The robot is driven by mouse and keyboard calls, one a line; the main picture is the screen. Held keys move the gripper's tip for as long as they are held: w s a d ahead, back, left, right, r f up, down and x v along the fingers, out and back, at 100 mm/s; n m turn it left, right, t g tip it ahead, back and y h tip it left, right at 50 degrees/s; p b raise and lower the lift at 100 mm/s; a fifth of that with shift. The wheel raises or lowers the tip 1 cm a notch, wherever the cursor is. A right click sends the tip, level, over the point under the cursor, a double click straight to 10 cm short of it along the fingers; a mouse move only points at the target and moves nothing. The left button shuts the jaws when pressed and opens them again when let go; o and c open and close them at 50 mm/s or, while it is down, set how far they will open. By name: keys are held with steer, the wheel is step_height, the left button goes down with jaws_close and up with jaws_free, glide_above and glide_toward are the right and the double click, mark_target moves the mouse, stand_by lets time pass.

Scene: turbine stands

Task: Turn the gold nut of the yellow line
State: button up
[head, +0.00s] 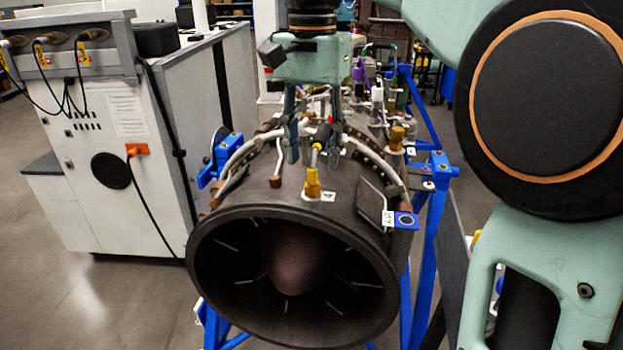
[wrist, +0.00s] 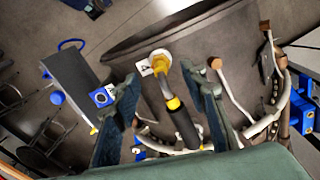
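The gold nut (head: 313,184) sits upright on top of the dark turbine casing (head: 250,203), near its front rim. The yellow line (head: 316,156) rises from the nut into a black sleeve. In the wrist view the gold nut (wrist: 160,62) lies just beyond the fingertips, and the yellow line with its black sleeve (wrist: 184,126) runs back between the fingers. My gripper (head: 313,158) is open above and behind the nut, one finger on each side of the line. In the wrist view my gripper (wrist: 160,80) shows a clear gap on both sides and touches nothing that I can see.
A white tag (head: 328,196) is beside the nut. A brown-capped pipe (wrist: 216,64) stands close to one finger. Another brass fitting (head: 396,138) and several pipes crowd the casing behind. A blue stand (head: 432,240) holds the turbine. A white cabinet (head: 112,150) stands at left.

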mark_target(312, 166)
steer(key=shift+f, duration=2.65)
steer(key=shift+c, duration=0.5)
jaws_close()
